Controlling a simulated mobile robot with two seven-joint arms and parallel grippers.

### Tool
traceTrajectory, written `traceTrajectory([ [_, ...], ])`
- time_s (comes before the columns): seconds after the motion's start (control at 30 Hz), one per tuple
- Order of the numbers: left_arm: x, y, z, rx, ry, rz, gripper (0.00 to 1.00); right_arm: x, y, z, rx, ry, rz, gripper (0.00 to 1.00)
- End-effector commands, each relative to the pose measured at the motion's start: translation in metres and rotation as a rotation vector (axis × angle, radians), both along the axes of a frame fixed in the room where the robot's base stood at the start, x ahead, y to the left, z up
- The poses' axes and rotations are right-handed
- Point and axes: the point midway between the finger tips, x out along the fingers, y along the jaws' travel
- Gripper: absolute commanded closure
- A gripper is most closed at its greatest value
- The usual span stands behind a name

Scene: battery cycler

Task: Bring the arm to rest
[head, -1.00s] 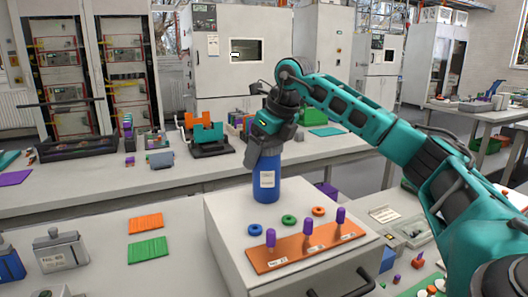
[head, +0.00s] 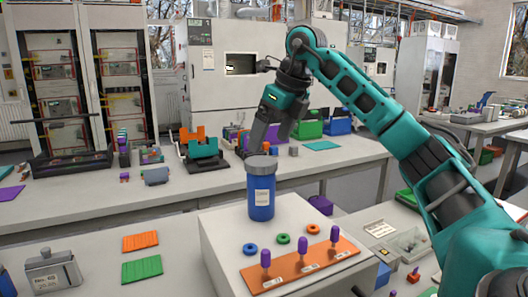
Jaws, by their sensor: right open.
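My right arm comes in from the right in the head view. Its gripper (head: 266,142) points down, open and empty, above and slightly behind a blue jar (head: 261,198) with a grey lid (head: 261,161). The jar stands upright on the white cabinet (head: 225,232) and carries a white label. One fingertip overlaps the back of the lid in the picture, and I cannot tell the exact gap. My left gripper is not in view.
An orange board (head: 300,266) with purple pegs lies on the cabinet in front of the jar. Blue (head: 250,249), green (head: 283,239) and orange (head: 312,230) rings lie between them. The long bench (head: 100,205) behind holds several devices and bins.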

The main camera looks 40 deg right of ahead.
Motion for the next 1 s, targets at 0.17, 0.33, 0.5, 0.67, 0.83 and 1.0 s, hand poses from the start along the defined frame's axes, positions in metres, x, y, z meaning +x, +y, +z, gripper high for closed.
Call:
traceTrajectory([
  [0.17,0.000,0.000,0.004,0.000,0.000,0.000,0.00,-0.007,-0.001,0.019,0.001,-0.001,0.000,0.00],
  [0.33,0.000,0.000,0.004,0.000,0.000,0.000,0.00,-0.009,-0.002,0.022,0.001,0.001,0.000,0.00],
  [0.5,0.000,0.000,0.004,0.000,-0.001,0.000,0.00,-0.009,-0.001,0.022,0.000,0.001,0.000,0.00],
  [0.67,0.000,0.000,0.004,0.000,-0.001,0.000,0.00,-0.009,-0.001,0.022,0.000,0.001,0.000,0.00],
  [0.83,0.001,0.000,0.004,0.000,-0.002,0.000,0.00,-0.009,-0.001,0.022,0.000,0.000,0.000,0.00],
  [1.0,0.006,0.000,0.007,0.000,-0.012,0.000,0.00,-0.009,-0.002,0.022,0.000,0.000,0.000,0.00],
])
